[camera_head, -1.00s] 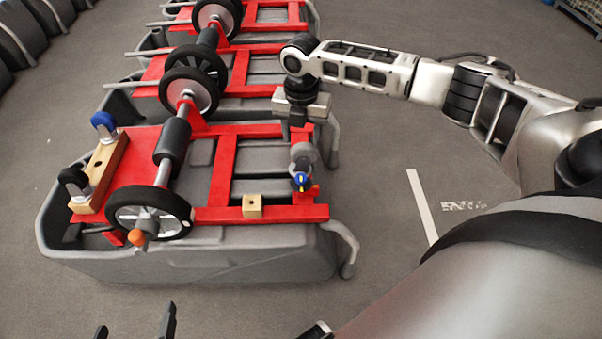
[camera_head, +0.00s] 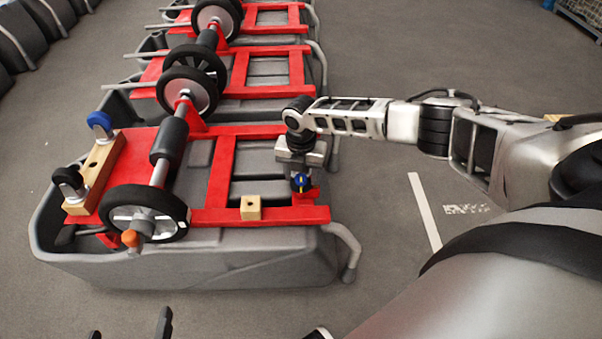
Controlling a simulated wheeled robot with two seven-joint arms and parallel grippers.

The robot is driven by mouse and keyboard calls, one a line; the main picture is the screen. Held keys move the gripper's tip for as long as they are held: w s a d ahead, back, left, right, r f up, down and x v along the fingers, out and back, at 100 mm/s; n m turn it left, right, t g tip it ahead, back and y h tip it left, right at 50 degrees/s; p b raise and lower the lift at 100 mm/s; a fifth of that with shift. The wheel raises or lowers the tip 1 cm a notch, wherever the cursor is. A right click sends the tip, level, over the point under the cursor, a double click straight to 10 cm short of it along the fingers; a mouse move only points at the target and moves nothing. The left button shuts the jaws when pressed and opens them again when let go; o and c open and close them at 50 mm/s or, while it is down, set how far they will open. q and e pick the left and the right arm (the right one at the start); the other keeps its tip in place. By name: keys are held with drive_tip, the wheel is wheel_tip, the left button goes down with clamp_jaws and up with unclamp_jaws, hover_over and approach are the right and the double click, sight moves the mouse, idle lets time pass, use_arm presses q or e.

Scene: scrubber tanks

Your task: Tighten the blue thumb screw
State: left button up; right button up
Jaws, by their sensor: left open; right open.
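A small blue thumb screw with a yellow mark (camera_head: 302,181) sits at the right end of the nearest red frame (camera_head: 275,215). Another blue knob (camera_head: 99,121) stands on a wooden block at the frame's left. My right gripper (camera_head: 301,166) is just behind and above the yellow-marked blue screw, pointing down. Its fingertips are mostly hidden, so I cannot tell whether they touch anything. The grey round part behind this screw is now covered by it. My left gripper (camera_head: 130,328) is open and empty at the bottom edge, away from the frame; only its fingertips show.
The grey tank (camera_head: 190,265) carries the frame, with a wheel (camera_head: 146,213), an orange knob (camera_head: 130,238), a black knob (camera_head: 67,177) and a small wooden block (camera_head: 250,208). More tanks stand behind. The floor to the right is clear.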

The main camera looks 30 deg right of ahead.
drive_tip(key=c, duration=1)
drive_tip(key=shift+r+m, duration=0.1)
drive_tip(key=shift+m, duration=0.2)
